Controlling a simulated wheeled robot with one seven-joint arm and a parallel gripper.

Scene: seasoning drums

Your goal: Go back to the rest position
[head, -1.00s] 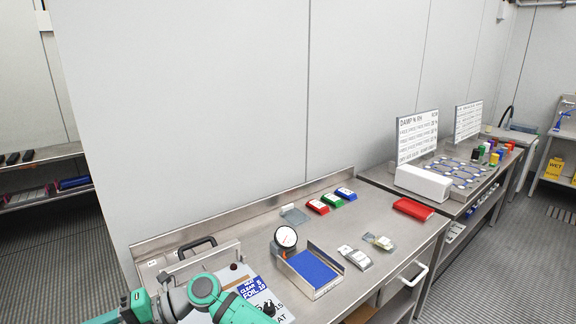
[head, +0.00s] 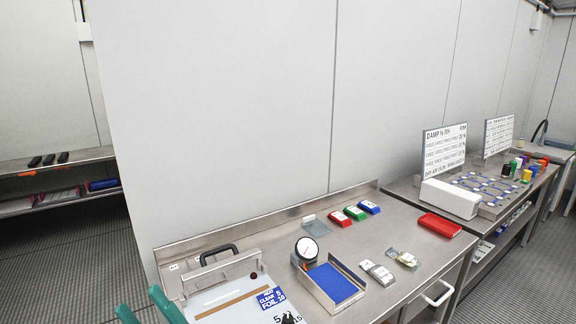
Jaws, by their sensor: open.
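No held thing is visible. The steel bench (head: 400,222) lies to the right of and beyond the arm, and the arm parts overlap its near left corner in the picture.
On the bench are a heat sealer (head: 218,262), a dial gauge (head: 308,249), a blue-lined tray (head: 335,284), small packets (head: 377,271) and a red case (head: 440,225). A second bench carries a white box (head: 450,198), sign boards (head: 444,151) and coloured drums (head: 520,165).

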